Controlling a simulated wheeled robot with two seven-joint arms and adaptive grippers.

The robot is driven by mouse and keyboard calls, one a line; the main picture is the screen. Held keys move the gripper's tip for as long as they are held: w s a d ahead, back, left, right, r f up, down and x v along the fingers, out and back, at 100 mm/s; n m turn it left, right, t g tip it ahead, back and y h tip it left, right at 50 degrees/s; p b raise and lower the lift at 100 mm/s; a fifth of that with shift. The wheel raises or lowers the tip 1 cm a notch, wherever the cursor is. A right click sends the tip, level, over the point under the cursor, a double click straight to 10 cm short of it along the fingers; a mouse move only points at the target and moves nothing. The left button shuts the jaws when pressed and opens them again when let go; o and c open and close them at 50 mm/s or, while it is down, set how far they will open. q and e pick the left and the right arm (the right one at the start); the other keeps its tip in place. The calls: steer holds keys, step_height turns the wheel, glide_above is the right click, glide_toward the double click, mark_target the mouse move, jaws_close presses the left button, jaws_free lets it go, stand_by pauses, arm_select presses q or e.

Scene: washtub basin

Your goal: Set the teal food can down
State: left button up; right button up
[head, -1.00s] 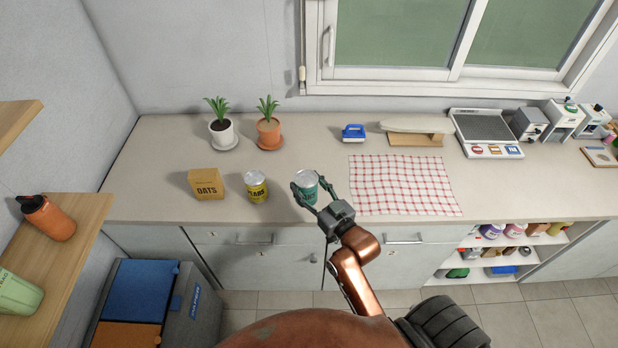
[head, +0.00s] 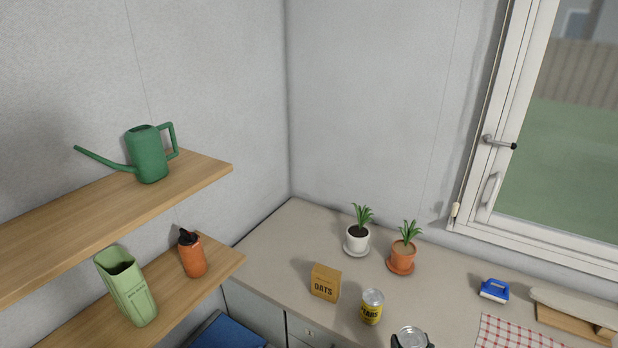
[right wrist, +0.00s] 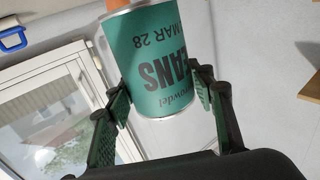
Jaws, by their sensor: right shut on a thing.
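The teal food can (right wrist: 158,65) is between the green-padded fingers of my right gripper (right wrist: 160,95) in the right wrist view. Its label reads "BEANS" and "MAR 28" and appears upside down there. In the head view only the can's silver top (head: 411,337) shows at the bottom edge, with dark fingertips of the right gripper at its sides. The gripper is shut on the can. Its base is out of the head view, so I cannot tell whether it touches the counter (head: 265,245). My left gripper is not in view.
Potted plants (head: 357,240) stand behind. A checked cloth (head: 515,333) lies to the right.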

steer(key=s+a+f, duration=0.5)
steer(key=s, duration=0.1)
steer(key=shift+s+a+f, duration=0.15)
steer(key=shift+a+f, duration=0.1)
steer(key=shift+a, duration=0.05)
